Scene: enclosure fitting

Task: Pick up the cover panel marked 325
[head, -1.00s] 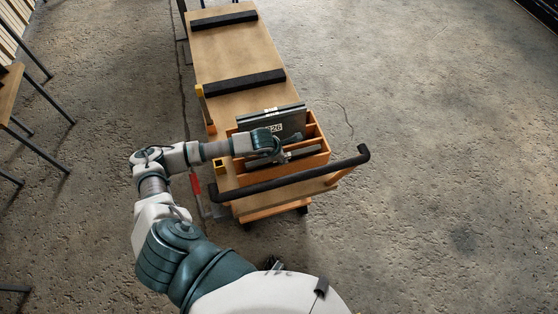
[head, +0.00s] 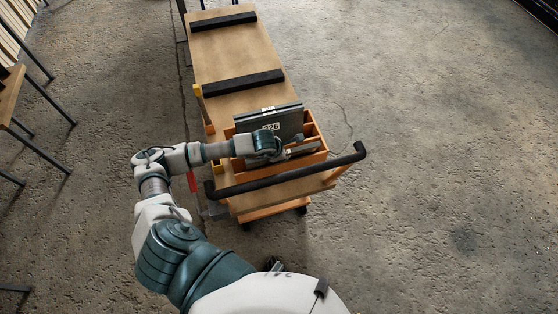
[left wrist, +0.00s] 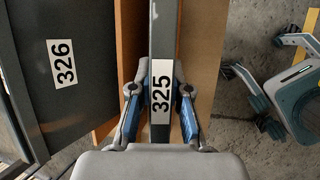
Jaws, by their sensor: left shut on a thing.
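The cover panel marked 325 (left wrist: 162,95) is dark grey and seen edge-on in the left wrist view, its white label facing the camera. My left gripper (left wrist: 160,92) has a finger against each side of it; in the head view the gripper (head: 278,154) is down at the near part of the orange rack (head: 310,163). A second panel, marked 326, (left wrist: 28,70) stands to the left in the wrist view. In the head view that panel (head: 290,118) stands upright behind my gripper, its label partly covered. The lower part of panel 325 is hidden. My right gripper is out of view.
The rack stands on the near end of a wooden cart (head: 232,55) with a black push handle (head: 300,172). Two black bars (head: 244,82) lie across the cart's deck. Wooden furniture with black legs (head: 10,95) stands at the left. The concrete floor at the right is clear.

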